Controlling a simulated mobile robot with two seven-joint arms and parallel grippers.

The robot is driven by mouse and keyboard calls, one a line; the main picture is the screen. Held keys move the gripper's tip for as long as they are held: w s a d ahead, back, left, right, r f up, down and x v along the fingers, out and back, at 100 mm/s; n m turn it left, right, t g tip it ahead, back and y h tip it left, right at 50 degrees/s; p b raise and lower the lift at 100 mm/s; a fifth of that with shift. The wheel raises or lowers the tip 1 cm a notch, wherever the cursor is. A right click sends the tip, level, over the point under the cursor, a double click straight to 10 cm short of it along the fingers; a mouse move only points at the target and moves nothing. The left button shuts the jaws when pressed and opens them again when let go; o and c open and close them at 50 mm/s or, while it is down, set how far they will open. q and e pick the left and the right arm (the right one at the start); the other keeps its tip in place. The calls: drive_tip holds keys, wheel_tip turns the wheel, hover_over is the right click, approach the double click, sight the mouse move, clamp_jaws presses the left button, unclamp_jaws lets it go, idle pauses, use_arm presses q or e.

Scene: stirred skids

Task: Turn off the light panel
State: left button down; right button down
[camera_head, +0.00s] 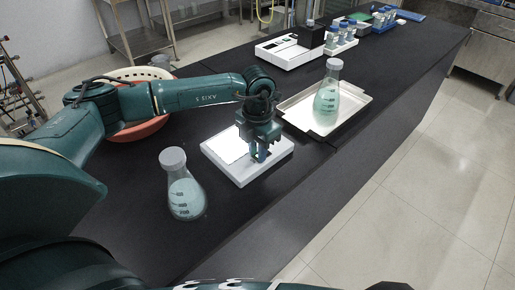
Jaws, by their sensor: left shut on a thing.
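A flat white device, which looks like the light panel (226,158), lies on the black bench in the middle of the view. Its top plate is pale and evenly bright. My left gripper (261,157) points down over the panel's right front part. Its fingers are close together, shut on a small part of the panel that they hide. I cannot make out the shape of that part. My right gripper is not in view.
A stoppered flask (186,198) with pale liquid stands left of the panel. Another flask (327,103) stands on a metal tray (353,112) behind it, to the right. A red basin (142,130) sits behind my left arm. Bottles and a white device (284,54) stand farther back.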

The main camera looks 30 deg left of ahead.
use_arm(q)
drive_tip(key=shift+w+d+g+y, duration=0.15)
drive_tip(key=shift+w+g+y, duration=0.25)
drive_tip(key=shift+g, duration=0.6)
drive_tip(key=shift+r+g+b, duration=0.15)
drive_tip(key=shift+g+b, duration=0.2)
drive_tip(key=shift+g, duration=0.05)
drive_tip(key=c, duration=1.5)
unclamp_jaws()
drive_tip(key=b+v, duration=0.2)
drive_tip(key=v, duration=1.1)
drive_tip(key=shift+d+r, duration=0.1)
